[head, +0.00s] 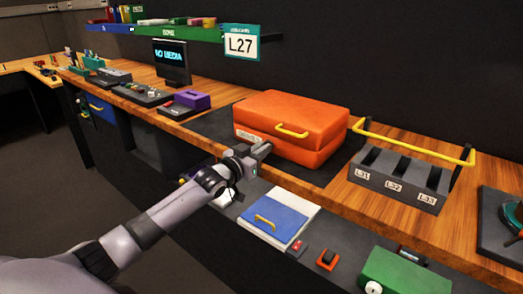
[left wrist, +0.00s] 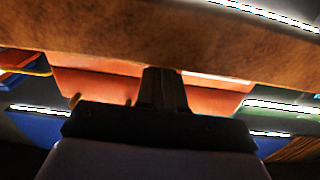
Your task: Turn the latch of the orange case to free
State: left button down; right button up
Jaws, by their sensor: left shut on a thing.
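In the left wrist view the orange case (left wrist: 95,85) fills the middle behind my dark fingers (left wrist: 163,88), which are close together. The gripper is shut on the latch at the case front; the fingers hide the latch, so its angle cannot be told. My right gripper is not in view.
A grey slotted rack (head: 400,178) with a yellow bar (head: 415,150) stands right of the case. Below the bench edge are a blue flap (head: 272,220), a red switch (head: 328,259) and a green box (head: 405,273). A purple block (head: 192,99) sits left.

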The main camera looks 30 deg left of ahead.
pick_arm(q)
jog(key=c, duration=1.5)
grip_release()
jog(key=shift+c, duration=0.2)
jog(key=shift+s, duration=0.15)
jog(key=s, duration=0.7)
jog(key=shift+a, duration=0.3)
jog(key=s+d+f+g+p, duration=0.1)
jog(key=s+d+f+g, duration=0.1)
jog(key=s+d+f, duration=0.4)
jog(key=s+d+f+g+p, duration=0.1)
jog(key=s+d+f, duration=0.2)
jog(key=f, duration=0.4)
jog(key=s+d+f+g, duration=0.1)
jog(key=s+d+f, duration=0.2)
jog(key=s, duration=0.3)
jog(key=s+d+f+m+g+p, duration=0.1)
jog(key=s+d+f+g, duration=0.1)
jog(key=s, duration=0.4)
jog(key=s+d+f+g+h, duration=0.1)
jog(key=s+d+f, duration=0.3)
jog(key=s+d, duration=0.1)
jog(key=shift+s+d+g+p, duration=0.3)
jog(key=shift+s+d+p, duration=0.05)
jog(key=shift+s, duration=0.05)
